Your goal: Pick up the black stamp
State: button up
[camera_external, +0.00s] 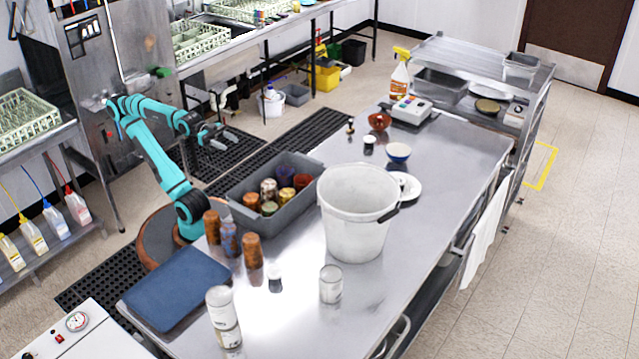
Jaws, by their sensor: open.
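A small dark upright piece (350,127) with a knob-like top stands near the far left edge of the steel table. It looks like the black stamp, but it is too small to be sure. My gripper (228,136) is open and empty. It is raised at the left, beyond the grey bin, over the floor side of the table. It is well to the left of the dark piece and apart from it.
A grey bin (246,216) of cans and a tall white bucket (353,233) stand mid-table. Bare steel lies at front right.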

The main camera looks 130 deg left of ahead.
jog(key=w+a+r+n+g+y, duration=0.2)
jog(key=w+a+r+g+y, duration=0.15)
jog(key=w+a, duration=0.7)
jog(key=n+g, duration=0.6)
jog(key=g, duration=0.5)
send_over(350, 121)
jog(key=s+d, duration=0.4)
notch_tip(350, 121, down, 9)
jog(key=shift+t+h, duration=0.25)
jog(key=shift+h, duration=0.1)
jog(key=x, duration=1)
jog(key=shift+a+f, duration=0.25)
jog(key=shift+f, duration=0.1)
jog(key=shift+x, duration=2.65)
jog(key=shift+a, duration=0.15)
jog(key=shift+s, duration=0.1)
jog(key=shift+c, duration=0.5)
